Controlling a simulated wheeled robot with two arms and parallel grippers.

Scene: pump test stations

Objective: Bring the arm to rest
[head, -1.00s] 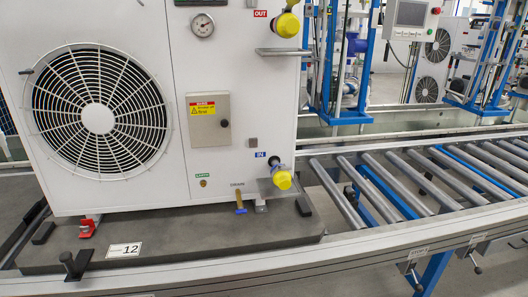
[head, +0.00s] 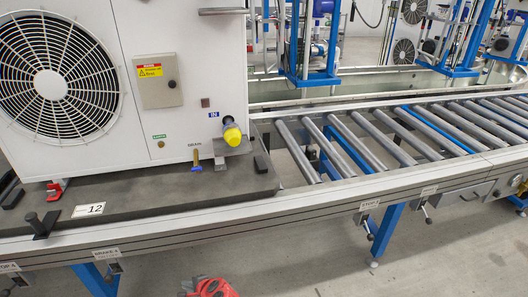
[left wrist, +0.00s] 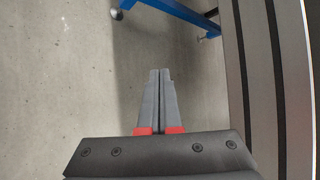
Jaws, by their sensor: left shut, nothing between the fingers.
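My left gripper (head: 205,287) shows at the bottom edge of the head view, red and grey, in front of the conveyor and low beside its side rail. In the left wrist view its two dark grey fingers (left wrist: 160,75) lie together, red at their bases, with nothing between them. They are over bare floor, apart from the conveyor frame (left wrist: 260,80) on the right. Most of the left arm is out of view in the head view. My right gripper is in neither view.
A white fan unit (head: 150,25) stands on a grey pallet (head: 150,200) marked 12. The roller conveyor's rail (head: 300,206) runs across, with stop and brake levers below it. A blue leg (head: 386,233) stands under it. The floor (head: 320,265) in front is clear.

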